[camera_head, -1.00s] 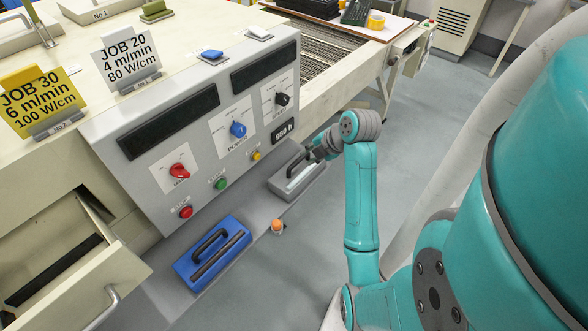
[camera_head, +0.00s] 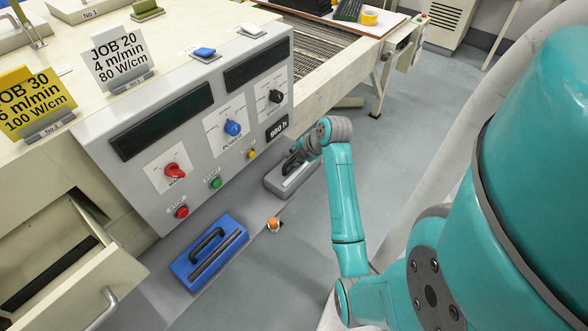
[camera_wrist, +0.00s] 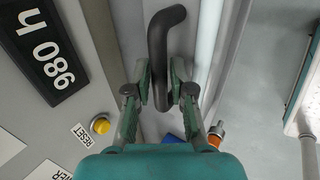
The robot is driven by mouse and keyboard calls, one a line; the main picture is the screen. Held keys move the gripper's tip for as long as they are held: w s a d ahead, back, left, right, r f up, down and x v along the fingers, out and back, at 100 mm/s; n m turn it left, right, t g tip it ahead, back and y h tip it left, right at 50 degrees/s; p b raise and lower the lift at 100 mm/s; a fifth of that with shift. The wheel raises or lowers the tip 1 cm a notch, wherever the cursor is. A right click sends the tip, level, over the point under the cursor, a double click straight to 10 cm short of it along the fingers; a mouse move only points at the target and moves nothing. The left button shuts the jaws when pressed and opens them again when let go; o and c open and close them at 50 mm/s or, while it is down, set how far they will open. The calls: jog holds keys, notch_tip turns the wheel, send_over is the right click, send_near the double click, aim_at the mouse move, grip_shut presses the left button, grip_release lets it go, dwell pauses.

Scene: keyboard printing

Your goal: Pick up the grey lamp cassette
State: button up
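The grey lamp cassette (camera_head: 277,184) sits on the grey ledge below the "980 h" display in the head view, with its dark handle on top. In the wrist view, the cassette's black handle (camera_wrist: 159,45) runs up the middle of the picture. My gripper (camera_wrist: 161,75) is at this handle, with one finger on each side of it. The fingers look apart with a narrow gap to the handle; contact is not clear. In the head view, my gripper (camera_head: 301,157) is at the handle, partly hidden by my wrist.
A blue cassette (camera_head: 212,252) with a black handle lies to the left on the ledge. An orange-topped knob (camera_head: 273,223) stands between the two cassettes. The control panel (camera_head: 190,140) rises close behind. An open drawer (camera_head: 95,285) juts out at left. The floor at right is clear.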

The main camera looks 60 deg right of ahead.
jog(key=shift+w+f, duration=0.25)
jog(key=shift+f, duration=0.15)
grip_shut()
jog(key=shift+d+r, duration=0.1)
jog(key=shift+r, duration=0.05)
